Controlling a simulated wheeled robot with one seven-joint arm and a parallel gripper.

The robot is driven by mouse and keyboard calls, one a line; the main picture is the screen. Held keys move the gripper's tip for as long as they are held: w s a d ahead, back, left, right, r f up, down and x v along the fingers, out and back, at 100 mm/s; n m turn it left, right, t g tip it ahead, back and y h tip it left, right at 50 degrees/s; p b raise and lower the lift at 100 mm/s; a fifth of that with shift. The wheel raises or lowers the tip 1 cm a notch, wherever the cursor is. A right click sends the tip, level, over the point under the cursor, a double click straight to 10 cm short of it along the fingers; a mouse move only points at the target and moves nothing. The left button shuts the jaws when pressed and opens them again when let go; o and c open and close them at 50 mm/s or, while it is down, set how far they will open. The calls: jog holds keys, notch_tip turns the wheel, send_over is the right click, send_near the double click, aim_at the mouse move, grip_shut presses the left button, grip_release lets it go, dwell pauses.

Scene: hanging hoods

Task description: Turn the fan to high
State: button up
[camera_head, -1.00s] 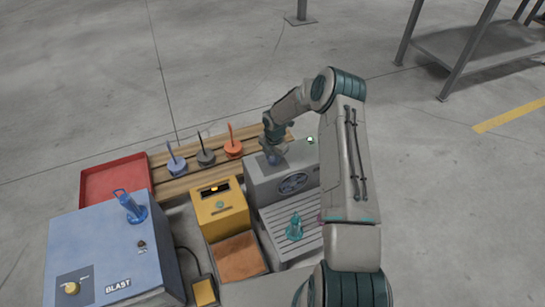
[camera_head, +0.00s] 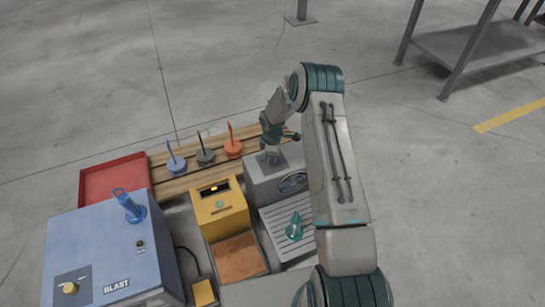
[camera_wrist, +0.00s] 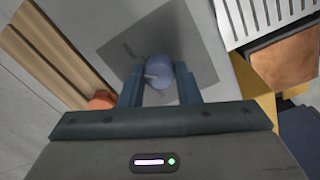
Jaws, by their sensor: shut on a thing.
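The grey fan box (camera_head: 262,187) stands right of the yellow unit, with a round fan grille (camera_head: 293,183) on its front. On its top, a blue-grey round knob (camera_wrist: 160,70) sits on a dark square plate (camera_wrist: 198,50) in the wrist view. A pale pointer line on the knob points left in that view. The markings on the plate are too faint to read. My gripper (camera_head: 270,158) is over the box top, and its fingers (camera_wrist: 158,76) are shut on the knob from both sides.
A yellow unit (camera_head: 220,208) and a blue box marked BLAST (camera_head: 95,245) stand to the left. Several small hooded pieces stand on the wooden slats (camera_head: 190,180) behind. A teal piece (camera_head: 295,228) is on the slatted grey tray (camera_head: 275,218) in front. A red tray (camera_head: 115,182) lies far left.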

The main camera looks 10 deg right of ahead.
jog(key=shift+m, duration=2.2)
jog(key=o, duration=1)
jog(key=shift+c, duration=0.2)
notch_tip(320, 180, up, 14)
jog(key=p, duration=0.3)
jog(key=shift+s+a, duration=0.3)
jog(key=shift+p, duration=0.3)
